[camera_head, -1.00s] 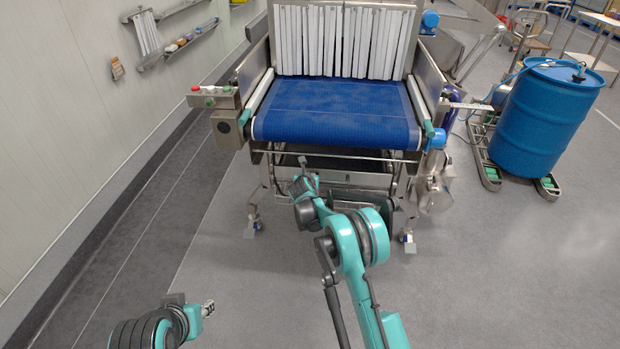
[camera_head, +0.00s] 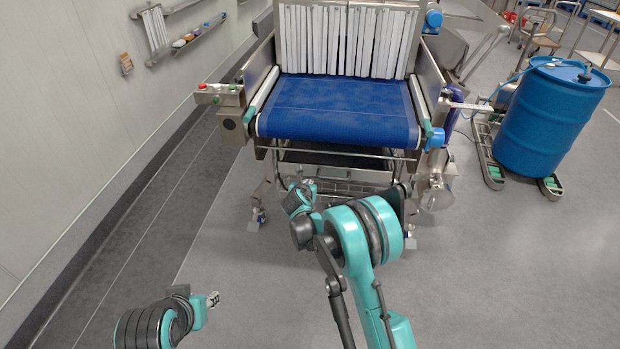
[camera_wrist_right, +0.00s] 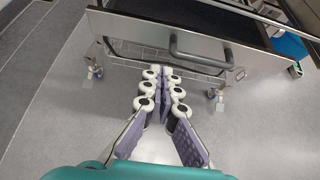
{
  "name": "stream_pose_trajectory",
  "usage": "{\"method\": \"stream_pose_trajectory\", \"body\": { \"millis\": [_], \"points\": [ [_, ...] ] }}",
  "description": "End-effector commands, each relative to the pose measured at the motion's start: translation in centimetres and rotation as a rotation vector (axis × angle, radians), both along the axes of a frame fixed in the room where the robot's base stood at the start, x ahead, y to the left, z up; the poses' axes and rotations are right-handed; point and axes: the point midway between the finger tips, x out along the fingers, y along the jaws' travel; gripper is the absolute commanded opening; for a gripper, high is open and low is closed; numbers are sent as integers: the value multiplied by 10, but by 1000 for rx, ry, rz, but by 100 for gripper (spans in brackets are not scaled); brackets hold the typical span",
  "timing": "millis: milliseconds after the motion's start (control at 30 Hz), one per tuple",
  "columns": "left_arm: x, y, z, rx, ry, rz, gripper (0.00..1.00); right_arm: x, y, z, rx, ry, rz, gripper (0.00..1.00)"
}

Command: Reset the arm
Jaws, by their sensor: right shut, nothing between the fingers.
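My right arm (camera_head: 362,235) reaches forward from the bottom of the head view, bent at its joint. My right gripper (camera_head: 306,186) points at the front of the conveyor, below the belt, and looks small there. In the right wrist view my right gripper (camera_wrist_right: 163,75) is shut at the tips and empty, with open floor under it. My left gripper (camera_head: 213,299) is at the lower left of the head view over bare floor. It is too small to tell whether its fingers are open.
The conveyor's blue belt (camera_head: 340,108) lies ahead, with white strip curtains (camera_head: 345,40) behind it. Its underframe handle (camera_wrist_right: 200,52) is just beyond my right gripper. A control box (camera_head: 229,122) sticks out at left. A blue barrel (camera_head: 552,115) stands at right. Floor is free around both arms.

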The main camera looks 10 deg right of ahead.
Motion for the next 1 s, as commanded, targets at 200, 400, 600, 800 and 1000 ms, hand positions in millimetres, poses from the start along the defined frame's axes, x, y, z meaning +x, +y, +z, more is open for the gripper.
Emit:
{"method": "stream_pose_trajectory", "body": {
  "millis": [200,400,600,800,1000],
  "points": [
    [0,0,3,0,0,0,34,-8,3,4,2,1,0,0],
    [0,0,2,0,0,0,34,-25,-9,31,143,-12,-90,0],
    [0,0,2,0,0,0,34,-85,-36,94,557,-51,-366,0],
    [0,0,2,0,0,0,34,-167,-58,140,992,-98,-695,0],
    [0,0,2,0,0,0,34,-259,-72,162,1401,-152,-1055,0]
  ]
}}
